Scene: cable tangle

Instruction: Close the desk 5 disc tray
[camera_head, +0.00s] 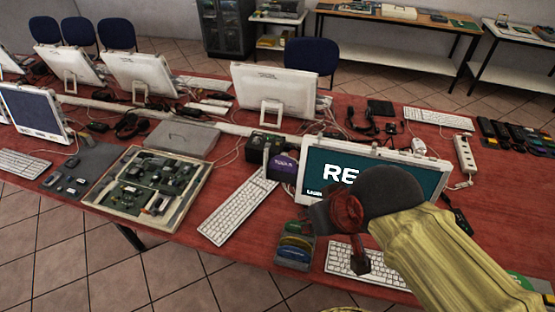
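A monitor with a teal screen (322,171) showing the letters "RE" stands on the red desk, its middle and right partly hidden behind my arm. I cannot make out a disc tray; my arm covers part of this area. My gripper (360,264), dark with a reddish joint, reaches in from the right in front of the monitor. Its tip is over or near a white keyboard (340,259). Its fingers overlap, so I cannot tell if they are open or shut. A small holder with coloured discs (295,245) sits left of it.
Another white keyboard (238,207) and an open case of circuit boards (147,188) lie to the left. A dark box with a purple label (284,166) stands left of the monitor. A power strip (464,154) and cables lie to the right. Tiled floor (150,270) is clear in front.

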